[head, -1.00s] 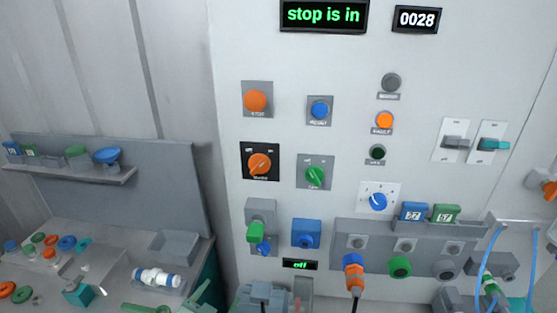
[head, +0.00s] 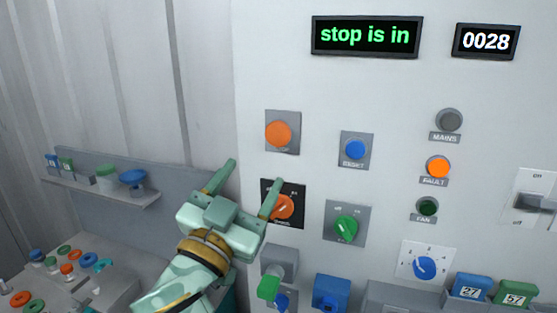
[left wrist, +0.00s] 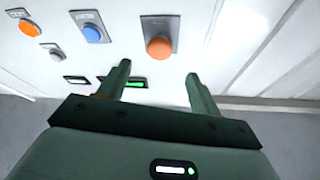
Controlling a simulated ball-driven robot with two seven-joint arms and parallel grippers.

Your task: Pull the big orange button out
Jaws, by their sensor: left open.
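The big orange button (head: 278,134) is a round knob on a square grey plate, high on the left part of the pale panel. In the left wrist view the orange button (left wrist: 160,48) stands ahead of the fingers, centred roughly in the gap between them. My left gripper (head: 254,172) is open and empty, below and to the left of the button in the head view, apart from it. Its right finger covers part of the orange rotary switch (head: 284,208). The display (head: 367,36) reads "stop is in". My right gripper is not in view.
A blue button (head: 355,149) sits to the right of the orange one, with a green rotary knob (head: 346,228) below it. An orange fault lamp (head: 438,166) is further right. A shelf (head: 110,188) with small vessels is at the left. The wall around the orange button is clear.

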